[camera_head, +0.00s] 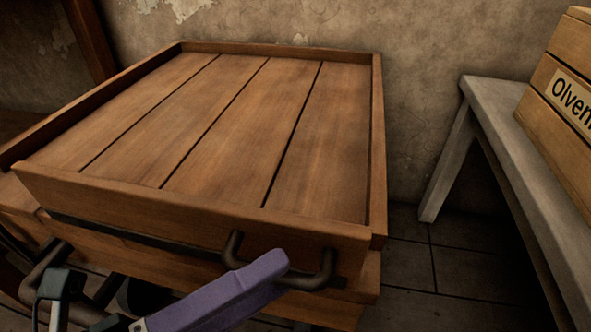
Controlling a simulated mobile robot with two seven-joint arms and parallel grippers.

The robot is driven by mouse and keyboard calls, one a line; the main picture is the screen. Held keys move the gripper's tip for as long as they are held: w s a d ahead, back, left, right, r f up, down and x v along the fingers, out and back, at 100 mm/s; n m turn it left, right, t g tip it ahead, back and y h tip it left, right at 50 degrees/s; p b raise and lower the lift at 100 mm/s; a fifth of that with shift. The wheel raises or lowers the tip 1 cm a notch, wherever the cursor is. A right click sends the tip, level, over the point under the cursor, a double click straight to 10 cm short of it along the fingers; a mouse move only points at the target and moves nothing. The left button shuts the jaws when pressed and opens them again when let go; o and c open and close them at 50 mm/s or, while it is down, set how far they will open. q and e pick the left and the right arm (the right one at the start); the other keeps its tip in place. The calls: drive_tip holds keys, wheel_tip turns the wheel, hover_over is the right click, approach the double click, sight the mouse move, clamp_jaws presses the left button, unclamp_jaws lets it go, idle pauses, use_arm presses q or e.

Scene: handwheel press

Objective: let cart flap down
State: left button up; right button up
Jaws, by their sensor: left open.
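The wooden cart (215,120) fills the left and middle of the head view, its plank bed empty inside low side boards. Its front board, which looks like the flap (150,207), stands upright along the near edge. A dark bar handle (328,268) sticks out from the right part of that board. My left gripper (262,272) is open, with a purple finger lying in front of the handle, overlapping it in the picture. I cannot tell whether they touch. The other finger is not clearly seen. My right gripper is not in view.
A grey bench (500,120) stands to the right, with a labelled wooden crate (568,85) on it. A plaster wall (420,60) is close behind the cart. Tiled floor (420,265) shows free between cart and bench.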

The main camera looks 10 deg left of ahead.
use_arm(q)
clamp_jaws()
idle(0.3)
idle(1.1)
